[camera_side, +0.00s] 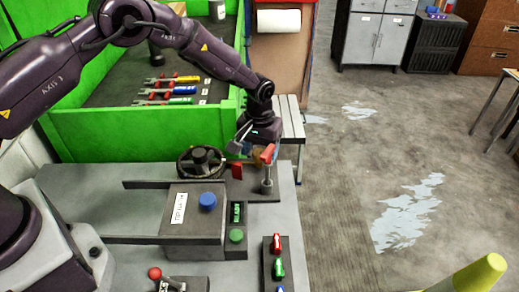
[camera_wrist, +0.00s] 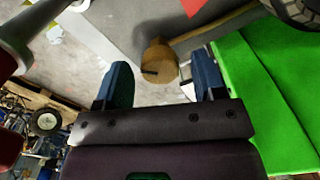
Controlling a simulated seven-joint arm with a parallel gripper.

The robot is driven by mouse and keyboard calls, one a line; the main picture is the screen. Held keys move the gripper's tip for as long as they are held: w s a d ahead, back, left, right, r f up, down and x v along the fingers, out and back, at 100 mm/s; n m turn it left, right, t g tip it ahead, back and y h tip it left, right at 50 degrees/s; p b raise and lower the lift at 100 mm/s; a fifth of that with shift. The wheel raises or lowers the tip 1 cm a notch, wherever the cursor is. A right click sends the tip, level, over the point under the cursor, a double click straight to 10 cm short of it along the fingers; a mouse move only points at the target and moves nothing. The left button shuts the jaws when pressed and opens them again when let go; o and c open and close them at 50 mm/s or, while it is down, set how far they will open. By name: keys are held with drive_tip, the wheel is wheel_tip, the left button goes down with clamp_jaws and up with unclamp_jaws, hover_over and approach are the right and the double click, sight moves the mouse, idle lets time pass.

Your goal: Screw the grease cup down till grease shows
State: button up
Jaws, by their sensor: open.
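The grease cup (camera_wrist: 158,62) looks like a brass-coloured cylinder with a dark pin on its side, in the wrist view. It stands beyond my fingertips and lines up with the gap between them. My gripper (camera_wrist: 160,82) is open, a finger on each side of the gap, with nothing held. In the side view my gripper (camera_side: 245,150) hangs pointing down behind the red-handled lever (camera_side: 267,153), at the far right of the bench. A small brass patch beside it seems to be the cup, mostly hidden there. No grease can be made out.
The lever's pale post stands close at the left of the wrist view. A grey box with a blue knob (camera_side: 207,201) sits nearer. The green bin wall (camera_side: 145,133) rises behind.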

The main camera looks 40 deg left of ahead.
drive_tip(key=shift+f, duration=0.1)
drive_tip(key=c, duration=0.9)
drive_tip(key=shift+m, duration=0.3)
drive_tip(key=shift+m, duration=3)
drive_tip(key=o, duration=0.9)
